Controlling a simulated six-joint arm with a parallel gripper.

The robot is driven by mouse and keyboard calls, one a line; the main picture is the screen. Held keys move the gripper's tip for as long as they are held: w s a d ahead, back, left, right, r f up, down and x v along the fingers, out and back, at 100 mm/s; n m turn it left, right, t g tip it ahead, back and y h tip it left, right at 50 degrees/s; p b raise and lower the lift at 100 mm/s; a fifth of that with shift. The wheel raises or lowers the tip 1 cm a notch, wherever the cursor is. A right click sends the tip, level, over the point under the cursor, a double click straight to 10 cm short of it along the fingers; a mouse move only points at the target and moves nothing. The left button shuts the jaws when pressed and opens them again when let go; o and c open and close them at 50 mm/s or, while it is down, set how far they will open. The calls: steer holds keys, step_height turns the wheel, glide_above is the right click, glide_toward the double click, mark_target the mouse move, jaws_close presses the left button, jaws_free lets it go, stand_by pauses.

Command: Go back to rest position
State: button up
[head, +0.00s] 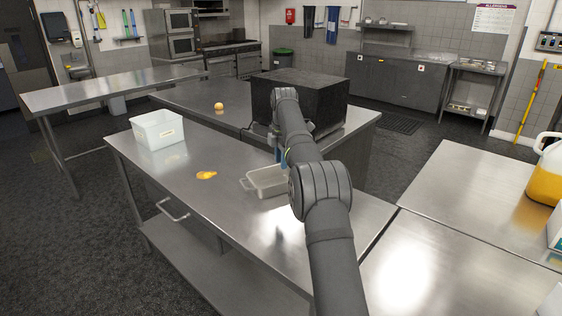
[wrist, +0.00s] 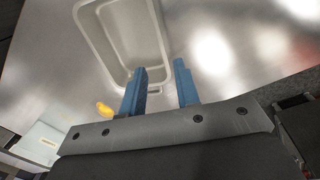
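My gripper (wrist: 160,90) has blue fingers, set apart with nothing visible between them in the wrist view. In the head view my gripper (head: 280,152) is partly hidden behind my own arm. It hangs over the near steel table, above the back edge of a shallow whitish tray (head: 249,184). The tray also shows beyond the fingertips in the wrist view (wrist: 92,30). It looks empty where visible; my arm hides its right part in the head view.
A white bin (head: 155,139) stands on the table's left end. A flat yellow-orange item (head: 206,175) lies left of the tray. A large black box (head: 318,100) stands behind my arm. An orange round item (head: 219,106) sits on the counter behind. A steel table (head: 455,190) adjoins at right.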

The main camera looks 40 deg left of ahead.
mark_target(280, 184)
steer(key=f, duration=0.8)
steer(key=a+f, duration=0.1)
steer(key=f, duration=0.3)
steer(key=shift+w, duration=0.25)
steer(key=shift+a+r, duration=0.1)
steer(key=shift+r, duration=1.65)
